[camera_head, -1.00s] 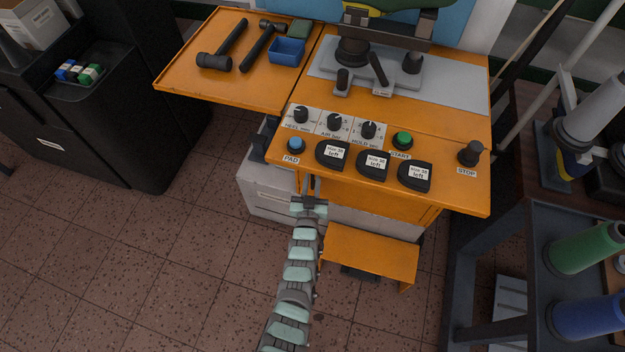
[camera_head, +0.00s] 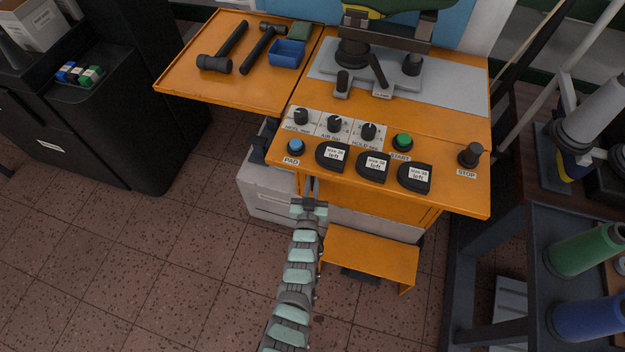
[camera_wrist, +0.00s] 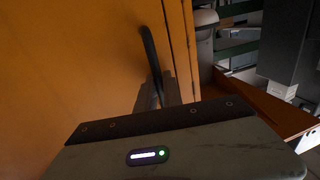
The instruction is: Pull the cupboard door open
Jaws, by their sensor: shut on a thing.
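The orange cupboard door (camera_wrist: 80,60) fills the left and middle of the wrist view. A dark curved bar handle (camera_wrist: 148,48) stands upright on it, near a vertical seam at its right edge. My gripper (camera_wrist: 155,92) is shut around the lower part of this handle; the wrist housing hides most of the fingers. In the head view my gripper (camera_head: 309,186) is just below the front edge of the orange bench, at the left of the cupboard. The door face is mostly hidden there by the bench top, and I see no clear gap at the seam.
The orange bench top (camera_head: 440,185) with knobs, buttons and black labelled pieces overhangs above my gripper. An orange step (camera_head: 370,255) stands on the floor to the right of my arm. A dark rack (camera_head: 530,235) stands farther right. Tiled floor (camera_head: 150,260) is clear at left.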

